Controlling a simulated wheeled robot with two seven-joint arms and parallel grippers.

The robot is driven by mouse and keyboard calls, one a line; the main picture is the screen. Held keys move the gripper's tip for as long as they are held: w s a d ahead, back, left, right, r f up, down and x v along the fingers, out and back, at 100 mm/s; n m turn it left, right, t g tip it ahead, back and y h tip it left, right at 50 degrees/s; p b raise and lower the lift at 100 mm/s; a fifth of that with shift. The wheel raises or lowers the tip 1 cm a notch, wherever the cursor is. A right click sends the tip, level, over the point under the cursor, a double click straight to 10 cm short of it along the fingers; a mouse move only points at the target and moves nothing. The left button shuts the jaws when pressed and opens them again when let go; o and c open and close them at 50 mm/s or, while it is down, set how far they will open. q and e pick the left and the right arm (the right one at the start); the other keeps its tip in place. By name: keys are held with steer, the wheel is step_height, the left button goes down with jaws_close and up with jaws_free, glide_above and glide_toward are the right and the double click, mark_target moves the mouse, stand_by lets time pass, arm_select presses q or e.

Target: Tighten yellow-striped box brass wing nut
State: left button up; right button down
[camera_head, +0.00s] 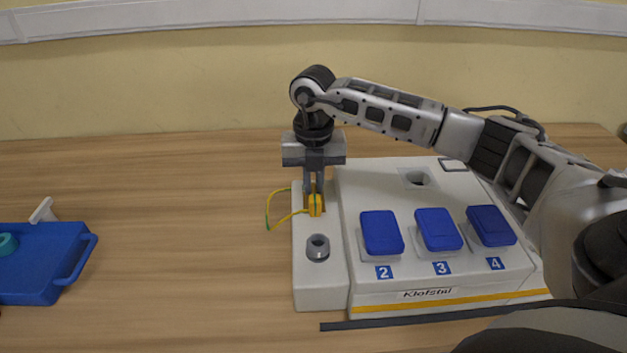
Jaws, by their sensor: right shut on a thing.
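The yellow-striped box (450,290) is a white socket box labelled Klofstul with a yellow stripe along its front. My right gripper (315,195) points straight down over the box's left raised strip and is shut on a small yellow-brass piece, which I take to be the brass wing nut (315,206). A yellow-green wire (276,212) loops out to the left beside it. The gripper fingers hide part of the nut, and its seat cannot be made out. My left gripper is not in view.
Blue socket covers (381,232) marked 2, 3 and 4 sit on the box. A blue tray (45,262) lies at the far left. The table between tray and box is clear.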

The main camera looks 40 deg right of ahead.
mark_target(314, 186)
steer(key=shift+w+d+r, duration=0.1)
steer(key=shift+r, duration=0.05)
steer(key=c, duration=1.8)
jaws_free()
steer(key=shift+r, duration=0.45)
arm_select(q)
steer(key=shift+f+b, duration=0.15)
steer(key=shift+b, duration=0.2)
arm_select(e)
step_height(314, 186, up, 15)
